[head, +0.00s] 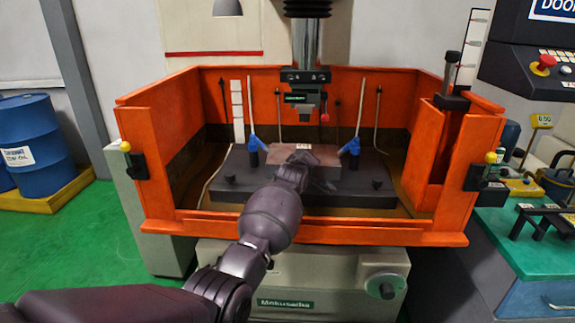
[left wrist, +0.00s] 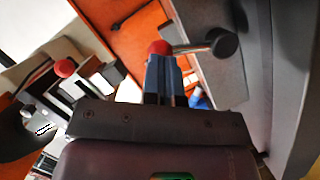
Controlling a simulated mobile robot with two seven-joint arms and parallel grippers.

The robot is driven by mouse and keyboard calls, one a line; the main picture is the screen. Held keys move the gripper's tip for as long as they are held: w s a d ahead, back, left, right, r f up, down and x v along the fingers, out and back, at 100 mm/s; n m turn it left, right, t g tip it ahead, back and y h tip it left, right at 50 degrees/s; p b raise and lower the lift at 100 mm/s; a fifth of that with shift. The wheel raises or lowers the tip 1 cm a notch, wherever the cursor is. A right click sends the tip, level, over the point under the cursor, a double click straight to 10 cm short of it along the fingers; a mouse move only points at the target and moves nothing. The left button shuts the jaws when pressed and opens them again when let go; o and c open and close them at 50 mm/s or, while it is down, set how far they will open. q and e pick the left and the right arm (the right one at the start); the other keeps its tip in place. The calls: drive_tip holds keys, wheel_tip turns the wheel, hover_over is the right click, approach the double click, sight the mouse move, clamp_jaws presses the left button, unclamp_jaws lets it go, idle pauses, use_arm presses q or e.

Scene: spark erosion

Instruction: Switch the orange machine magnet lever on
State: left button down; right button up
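The orange machine's tank (head: 330,228) stands open at the front, with a dark grey block (head: 340,195) inside. My left gripper (head: 300,160) reaches over the front wall to the middle of this block. In the left wrist view its two fingers (left wrist: 163,72) look shut together. A lever (left wrist: 192,46) with a red ball end and a round black pivot lies at the fingertips. The ball is just beyond the tips; I cannot tell whether they touch. In the head view my gripper hides the lever. My right gripper is not in view.
A brown workpiece (head: 318,154) lies behind my gripper, between two blue nozzles (head: 257,143) (head: 350,146). The machine head (head: 305,92) with a red-ended handle (head: 325,117) hangs above. Yellow-knobbed levers (head: 126,147) (head: 490,158) stick out at the tank's sides.

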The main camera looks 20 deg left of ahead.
use_arm(q)
drive_tip(key=shift+w+d+f+m, duration=0.1)
drive_tip(key=shift+w+d+m, duration=0.05)
drive_tip(key=shift+d+m, duration=0.4)
drive_tip(key=shift+m+g, duration=0.3)
drive_tip(key=shift+m, duration=0.05)
drive_tip(key=shift+w+d+f+m+y+b, duration=0.1)
drive_tip(key=shift+d+f+m+y+b, duration=0.05)
drive_tip(key=shift+d+m+y+b, duration=0.2)
drive_tip(key=shift+d+m, duration=0.1)
drive_tip(key=shift+m, duration=0.15)
drive_tip(key=shift+f, duration=0.1)
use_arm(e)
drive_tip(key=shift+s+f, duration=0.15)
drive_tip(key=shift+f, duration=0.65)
use_arm(q)
drive_tip(key=shift+w+g+y+b, duration=0.1)
drive_tip(key=shift+g+y+b, duration=0.15)
drive_tip(key=shift+g+b, duration=0.1)
drive_tip(key=shift+d+f+m, duration=0.1)
drive_tip(key=shift+d+m, duration=0.05)
drive_tip(key=shift+m, duration=0.15)
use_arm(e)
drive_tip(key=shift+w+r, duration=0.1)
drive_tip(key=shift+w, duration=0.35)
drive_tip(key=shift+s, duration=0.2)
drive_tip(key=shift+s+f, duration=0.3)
